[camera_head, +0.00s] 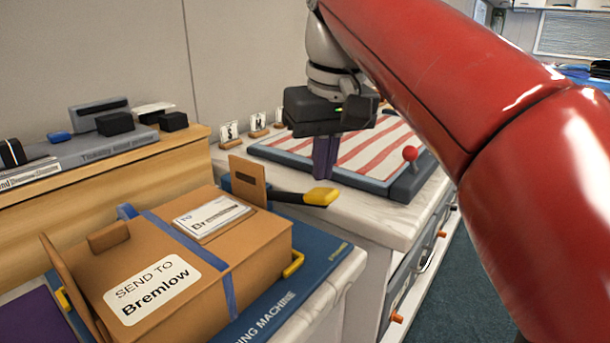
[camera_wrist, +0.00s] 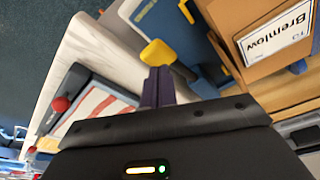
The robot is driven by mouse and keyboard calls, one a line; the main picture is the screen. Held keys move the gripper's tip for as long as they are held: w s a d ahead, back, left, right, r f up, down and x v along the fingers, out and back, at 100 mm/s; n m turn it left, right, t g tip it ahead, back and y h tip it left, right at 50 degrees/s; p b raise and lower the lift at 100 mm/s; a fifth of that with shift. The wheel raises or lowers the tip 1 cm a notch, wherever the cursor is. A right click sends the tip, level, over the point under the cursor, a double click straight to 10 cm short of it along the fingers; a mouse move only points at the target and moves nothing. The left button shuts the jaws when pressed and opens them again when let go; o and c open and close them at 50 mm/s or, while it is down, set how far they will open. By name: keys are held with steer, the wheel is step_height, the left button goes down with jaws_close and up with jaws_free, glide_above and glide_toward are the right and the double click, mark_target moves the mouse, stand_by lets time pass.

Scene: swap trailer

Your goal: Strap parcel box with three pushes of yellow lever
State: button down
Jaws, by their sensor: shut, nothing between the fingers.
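The brown parcel box (camera_head: 190,245) marked "SEND TO Bremlow" sits on the blue strapping machine (camera_head: 300,296), with a blue strap (camera_head: 195,250) over its top. The yellow lever (camera_head: 320,196) has a dark arm and sticks out to the right from the machine's far side. In the wrist view the yellow lever end (camera_wrist: 157,53) is just beyond my fingertips. My gripper (camera_head: 324,172) points down with purple fingers shut and empty, close behind the lever in the head view. The wrist view also shows my fingers (camera_wrist: 158,82) together. I cannot tell whether they touch the lever.
A red-and-white striped panel (camera_head: 375,150) with a red ball knob (camera_head: 410,154) lies on the white counter behind my gripper. A wooden shelf (camera_head: 100,185) with dark boxes stands at left. Drawers with orange knobs (camera_head: 397,318) face the open floor at right.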

steer(key=shift+r, duration=1.75)
